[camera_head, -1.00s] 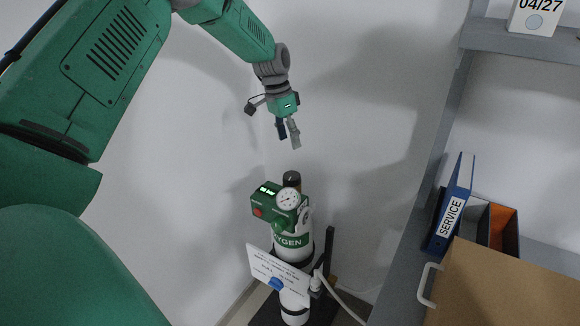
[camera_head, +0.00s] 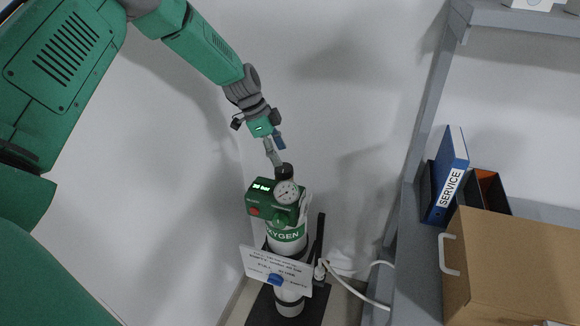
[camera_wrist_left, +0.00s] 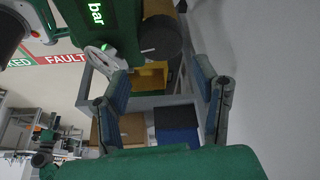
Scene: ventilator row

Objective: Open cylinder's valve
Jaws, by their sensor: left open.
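The white oxygen cylinder (camera_head: 287,247) with its green band stands upright in the middle of the head view. A green regulator box (camera_head: 262,198) with a lit display and a round gauge (camera_head: 287,192) is at its top. The dark valve knob (camera_head: 285,171) sticks up behind the gauge; in the left wrist view the black knob (camera_wrist_left: 160,38) lies just beyond the fingertips. My left gripper (camera_head: 275,150) is open and empty, close above the knob; whether a finger touches it I cannot tell. In the wrist view its fingers (camera_wrist_left: 163,80) are spread wide. My right gripper is not in view.
A white card (camera_head: 276,268) hangs on the cylinder's front, and a white hose (camera_head: 350,293) runs right. A grey shelf (camera_head: 425,160) with a blue SERVICE binder (camera_head: 446,180) and a cardboard box (camera_head: 515,262) stands at the right. The wall behind is bare.

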